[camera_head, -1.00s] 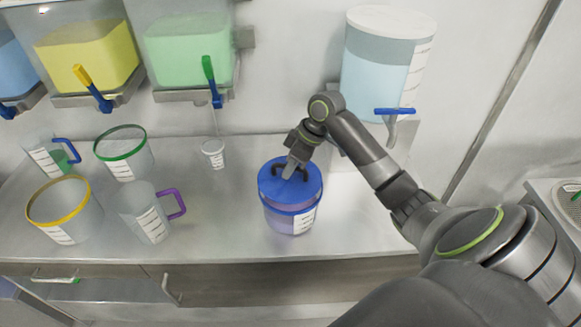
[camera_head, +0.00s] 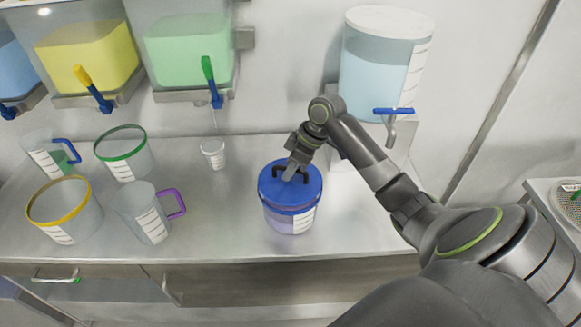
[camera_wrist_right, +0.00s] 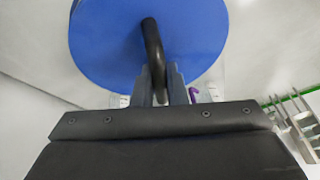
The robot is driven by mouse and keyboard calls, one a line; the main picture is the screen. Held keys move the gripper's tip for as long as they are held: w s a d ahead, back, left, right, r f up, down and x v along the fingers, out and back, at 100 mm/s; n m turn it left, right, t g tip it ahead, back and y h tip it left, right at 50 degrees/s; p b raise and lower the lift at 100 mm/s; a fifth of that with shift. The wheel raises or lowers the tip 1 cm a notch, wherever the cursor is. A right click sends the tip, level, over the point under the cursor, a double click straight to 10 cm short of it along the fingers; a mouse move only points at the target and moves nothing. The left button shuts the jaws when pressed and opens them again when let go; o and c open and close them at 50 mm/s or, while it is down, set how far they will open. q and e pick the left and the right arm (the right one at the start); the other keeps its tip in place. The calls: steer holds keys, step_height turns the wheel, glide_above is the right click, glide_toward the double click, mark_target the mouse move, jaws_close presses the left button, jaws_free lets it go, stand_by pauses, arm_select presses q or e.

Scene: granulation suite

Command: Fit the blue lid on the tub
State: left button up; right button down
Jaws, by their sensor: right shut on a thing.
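The tub (camera_head: 285,220) is clear with purple contents and a white scale label, and stands on the steel counter near its front edge. The blue lid (camera_head: 283,190) with a black handle (camera_head: 277,171) lies over the tub's mouth and looks about level; I cannot tell whether it is fully seated. My right gripper (camera_head: 291,175) is shut on the lid's handle from above. In the right wrist view the fingers (camera_wrist_right: 160,88) grip the black handle (camera_wrist_right: 153,50) over the blue disc of the lid (camera_wrist_right: 190,35). My left gripper is not in view.
Left of the tub stand a purple-handled jug (camera_head: 148,215), a yellow-rimmed tub (camera_head: 62,212), a green-rimmed tub (camera_head: 125,155), a blue-handled jug (camera_head: 48,158) and a small cup (camera_head: 214,154). Wall dispensers (camera_head: 187,55) hang behind. The counter right of the tub (camera_head: 365,215) is clear.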

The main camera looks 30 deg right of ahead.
steer(key=shift+f+b, duration=0.4)
steer(key=shift+f, duration=0.5)
stand_by(0.6)
steer(key=c, duration=1.4)
jaws_free()
steer(key=shift+r, duration=0.1)
steer(key=b+v, duration=0.2)
steer(key=v, duration=1.5)
steer(key=shift+d+r, duration=0.1)
